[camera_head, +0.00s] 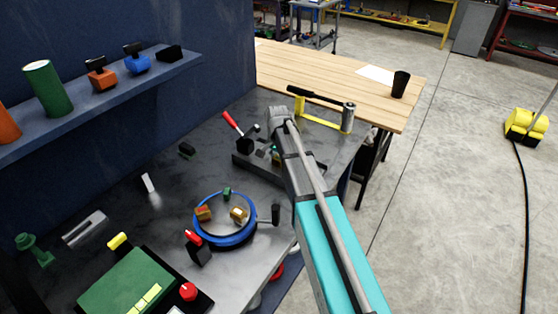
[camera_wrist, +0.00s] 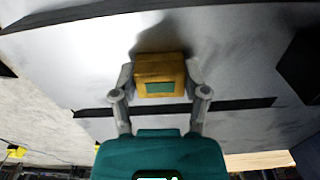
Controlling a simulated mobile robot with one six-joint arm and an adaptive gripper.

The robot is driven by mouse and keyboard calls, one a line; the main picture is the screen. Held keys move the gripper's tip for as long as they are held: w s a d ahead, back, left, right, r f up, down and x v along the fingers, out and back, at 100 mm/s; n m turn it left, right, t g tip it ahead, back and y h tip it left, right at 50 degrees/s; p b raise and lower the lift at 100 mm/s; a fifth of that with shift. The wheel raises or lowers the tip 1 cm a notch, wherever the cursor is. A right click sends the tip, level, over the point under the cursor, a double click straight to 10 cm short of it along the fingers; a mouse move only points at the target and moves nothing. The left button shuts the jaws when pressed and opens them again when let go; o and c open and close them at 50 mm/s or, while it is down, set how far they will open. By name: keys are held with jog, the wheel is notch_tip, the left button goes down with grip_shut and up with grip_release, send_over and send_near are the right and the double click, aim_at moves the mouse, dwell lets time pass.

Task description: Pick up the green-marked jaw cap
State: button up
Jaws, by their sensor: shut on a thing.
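The green-marked jaw cap (camera_wrist: 160,68) is a yellow-orange block with a green patch on the face towards the wrist camera. My gripper (camera_wrist: 160,78) has one finger on each side of it and is shut on it. A grey surface shows behind the cap; I cannot tell whether the cap touches it. In the head view my arm reaches over the dark fixture block (camera_head: 247,164) at the bench's right, and the held cap is not clear there. Two brass-coloured blocks (camera_head: 238,215) (camera_head: 203,213) and a small green piece (camera_head: 227,192) sit on the blue-rimmed round table (camera_head: 229,242).
A red-handled clamp (camera_head: 232,122) stands just left of my arm. A yellow-framed tool (camera_head: 318,122) lies beyond it. A red-topped black piece (camera_head: 197,248) and a green panel (camera_head: 125,285) are at the front. A shelf (camera_head: 100,105) runs along the blue wall.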

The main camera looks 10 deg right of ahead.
jog(key=shift+r, duration=0.15)
notch_tip(320, 180, up, 2)
jog(key=shift+r+p, duration=0.15)
jog(key=shift+p, duration=1.1)
jog(key=s+d+r+p, duration=0.3)
jog(key=s+r+p, duration=0.7)
jog(key=s, duration=0.3)
jog(key=shift+s+r, duration=0.2)
jog(key=shift+s, duration=0.15)
jog(key=shift+d, duration=0.1)
notch_tip(320, 180, down, 5)
jog(key=b, duration=0.5)
jog(key=shift+f, duration=0.15)
jog(key=shift+s, duration=0.1)
